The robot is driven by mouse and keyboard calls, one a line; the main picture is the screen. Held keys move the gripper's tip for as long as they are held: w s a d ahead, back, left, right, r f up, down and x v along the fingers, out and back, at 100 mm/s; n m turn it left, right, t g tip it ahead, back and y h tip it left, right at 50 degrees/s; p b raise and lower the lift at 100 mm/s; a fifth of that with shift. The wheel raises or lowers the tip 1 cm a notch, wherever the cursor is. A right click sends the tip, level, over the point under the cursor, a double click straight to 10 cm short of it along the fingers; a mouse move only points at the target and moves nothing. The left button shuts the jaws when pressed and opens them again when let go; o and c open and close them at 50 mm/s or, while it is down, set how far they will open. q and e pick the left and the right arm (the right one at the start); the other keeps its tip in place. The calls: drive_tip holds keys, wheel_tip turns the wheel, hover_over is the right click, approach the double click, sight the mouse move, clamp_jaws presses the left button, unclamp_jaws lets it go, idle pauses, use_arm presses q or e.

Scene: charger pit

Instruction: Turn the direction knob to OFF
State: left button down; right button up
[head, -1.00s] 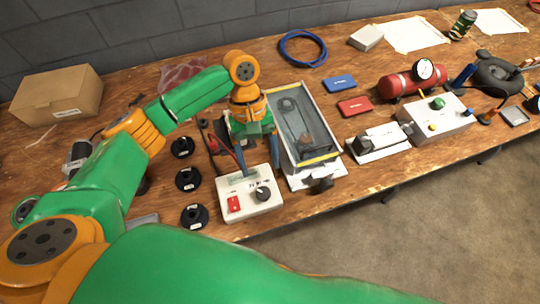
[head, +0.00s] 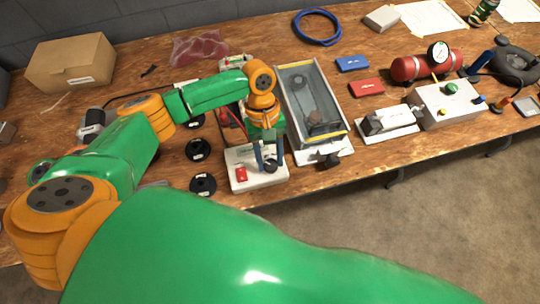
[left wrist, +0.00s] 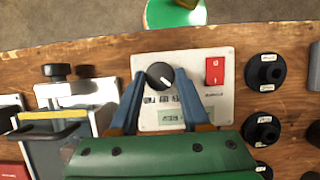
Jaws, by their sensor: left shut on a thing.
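The direction knob (head: 271,168) is a round black knob on the white control box (head: 252,182) near the table's front edge. In the left wrist view the knob (left wrist: 160,76) shows a white pointer line slanting to the lower right. Small printed labels lie below it, too small to read surely. My left gripper (head: 270,163) is over the box with its blue fingers down on either side of the knob, shut on it. In the left wrist view the two fingers (left wrist: 161,80) flank the knob. My right gripper is out of view.
A red rocker switch (left wrist: 214,71) sits beside the knob on the same box. Black spools (head: 199,150) stand to the left of the box. A clear-lidded tray (head: 334,142) with a black clamp knob stands close to the right.

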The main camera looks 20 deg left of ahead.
use_arm(q)
drive_tip(key=shift+r+m+p, duration=0.25)
drive_tip(key=shift+m+p, duration=0.35)
drive_tip(key=shift+p, duration=0.45)
drive_tip(key=shift+d+m+g+y+p, duration=0.15)
drive_tip(key=shift+m+g+y+p, duration=0.25)
drive_tip(key=shift+m+p, duration=0.25)
drive_tip(key=m+y, duration=0.1)
drive_tip(key=m, duration=0.1)
drive_tip(key=shift+w+f+m+p, duration=0.1)
drive_tip(key=shift+f+m+p, duration=0.05)
drive_tip(key=shift+m+p, duration=0.2)
drive_tip(key=shift+d+m+y+p, duration=0.15)
drive_tip(key=shift+m+y+p, duration=0.35)
drive_tip(key=shift+m, duration=1.2)
drive_tip(key=shift+f, duration=0.1)
drive_tip(key=shift+c, duration=1.9)
unclamp_jaws()
